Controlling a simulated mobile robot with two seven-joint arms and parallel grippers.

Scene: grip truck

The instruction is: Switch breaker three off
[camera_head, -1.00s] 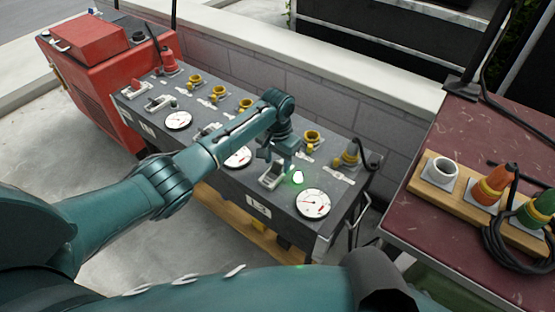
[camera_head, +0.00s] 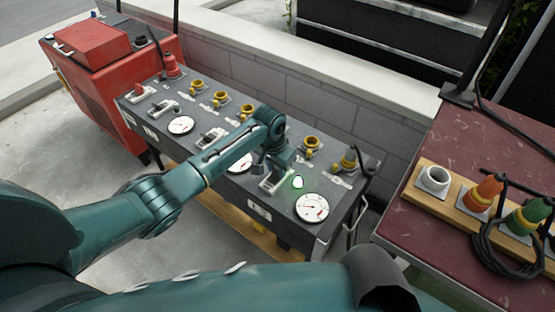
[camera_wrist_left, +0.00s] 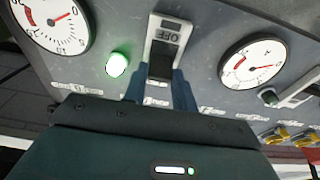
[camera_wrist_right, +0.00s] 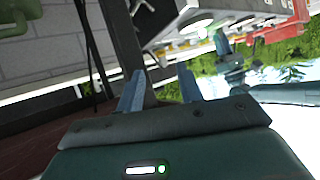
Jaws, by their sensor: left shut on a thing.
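The grey breaker panel (camera_head: 330,190) carries three breakers in a row. Breaker three (camera_head: 268,187) is the rightmost, beside a lit green lamp (camera_head: 297,182). In the left wrist view the breaker (camera_wrist_left: 164,28) shows an OFF label at its top and a dark lever (camera_wrist_left: 161,62) below it. The lit green lamp (camera_wrist_left: 117,64) is left of it there. My left gripper (camera_head: 274,171) is at this breaker; its blue fingers (camera_wrist_left: 159,84) are shut on the lever, partly hiding it. My right gripper (camera_wrist_right: 161,90) is open, seen only in its own wrist view.
White dials (camera_head: 311,208) sit beside the breakers, with yellow sockets (camera_head: 312,146) behind them. A red unit (camera_head: 110,75) stands at the left. A dark red table (camera_head: 400,215) with coloured plugs on a wooden board (camera_head: 456,195) is at the right. A brick wall (camera_head: 325,110) runs behind the panel.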

